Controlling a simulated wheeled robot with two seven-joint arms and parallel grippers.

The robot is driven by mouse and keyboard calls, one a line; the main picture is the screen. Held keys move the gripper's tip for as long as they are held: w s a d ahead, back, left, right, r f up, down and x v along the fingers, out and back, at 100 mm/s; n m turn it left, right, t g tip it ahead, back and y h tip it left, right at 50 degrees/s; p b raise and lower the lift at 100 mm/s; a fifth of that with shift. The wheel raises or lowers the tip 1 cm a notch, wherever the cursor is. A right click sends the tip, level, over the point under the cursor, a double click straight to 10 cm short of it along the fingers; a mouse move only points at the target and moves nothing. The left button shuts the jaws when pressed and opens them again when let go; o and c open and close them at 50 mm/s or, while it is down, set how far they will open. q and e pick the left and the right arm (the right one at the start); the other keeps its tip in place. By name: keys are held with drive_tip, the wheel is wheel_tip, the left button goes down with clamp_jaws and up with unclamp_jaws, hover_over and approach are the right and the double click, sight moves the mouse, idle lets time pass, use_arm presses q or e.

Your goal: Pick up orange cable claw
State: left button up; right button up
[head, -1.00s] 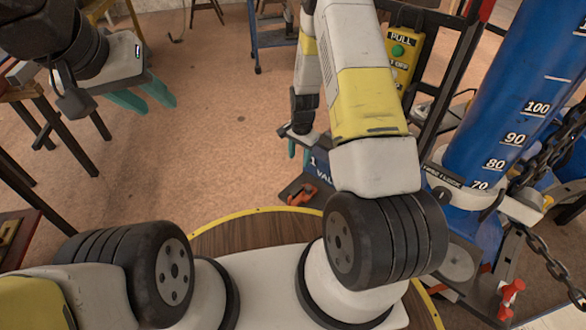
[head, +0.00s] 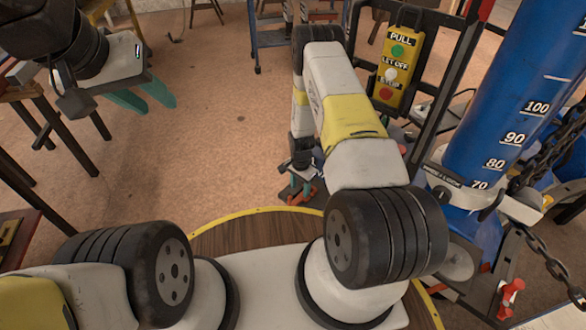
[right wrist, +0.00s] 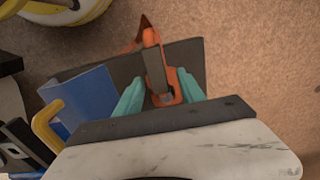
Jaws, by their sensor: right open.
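The orange cable claw (right wrist: 153,40) lies on a dark plate in the right wrist view, with a grey strip along its middle. Its near end is between the teal fingers of my right gripper (right wrist: 158,88), which is open. I cannot tell whether either finger touches it. In the head view the claw (head: 318,196) shows only partly, low by the fingers of my right gripper (head: 299,187). My left gripper (head: 143,98) is open and empty in the air at the upper left.
A blue part (right wrist: 85,100) with a yellow handle (right wrist: 44,124) stands left of my right fingers. A yellow button panel (head: 398,68), a blue cylinder (head: 505,100) and a chain (head: 545,262) are to the right. The floor (head: 225,130) between the arms is clear.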

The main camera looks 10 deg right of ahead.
clamp_jaws()
drive_tip(key=shift+w, duration=0.1)
idle(1.3)
